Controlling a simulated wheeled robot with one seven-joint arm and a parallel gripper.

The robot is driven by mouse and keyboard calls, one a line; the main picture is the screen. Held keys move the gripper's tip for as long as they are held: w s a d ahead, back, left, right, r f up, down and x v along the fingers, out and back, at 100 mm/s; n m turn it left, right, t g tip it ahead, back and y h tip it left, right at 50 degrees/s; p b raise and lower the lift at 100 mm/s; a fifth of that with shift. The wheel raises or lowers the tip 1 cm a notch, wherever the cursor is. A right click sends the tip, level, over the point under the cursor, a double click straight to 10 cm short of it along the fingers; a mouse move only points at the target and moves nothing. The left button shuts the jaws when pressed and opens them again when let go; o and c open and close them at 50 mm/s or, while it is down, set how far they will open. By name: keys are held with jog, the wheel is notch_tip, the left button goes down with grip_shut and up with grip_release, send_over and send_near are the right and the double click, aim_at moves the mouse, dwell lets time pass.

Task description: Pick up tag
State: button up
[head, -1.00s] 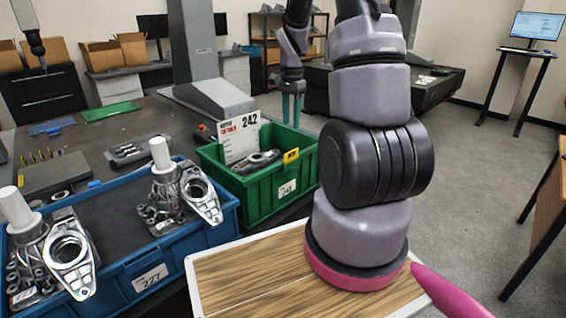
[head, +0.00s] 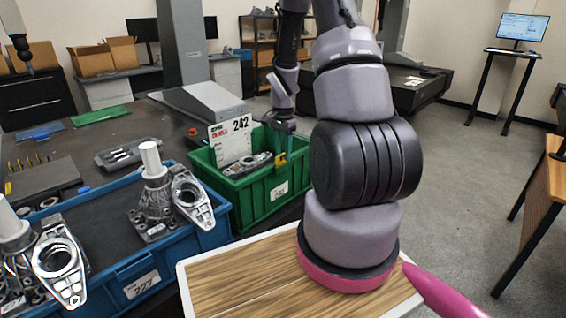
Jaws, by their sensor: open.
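A small yellow tag (head: 281,161) hangs on the right rim of the green bin (head: 258,201). A white card marked 242 (head: 231,141) stands upright at the back of the same bin. My gripper (head: 280,147) points down right at the yellow tag, its fingers over the bin's rim. The fingers are small and dark here and partly hide the tag's upper part. They are open; I cannot tell whether they touch the tag.
Metal castings (head: 248,165) lie inside the green bin. A blue bin (head: 130,270) with several metal castings stands at the left. Open floor (head: 465,185) is to the right.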

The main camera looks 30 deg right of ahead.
grip_shut()
notch_tip(320, 180, up, 15)
jog(key=shift+f, duration=0.2)
dwell(0.8)
jog(key=shift+f, duration=0.1)
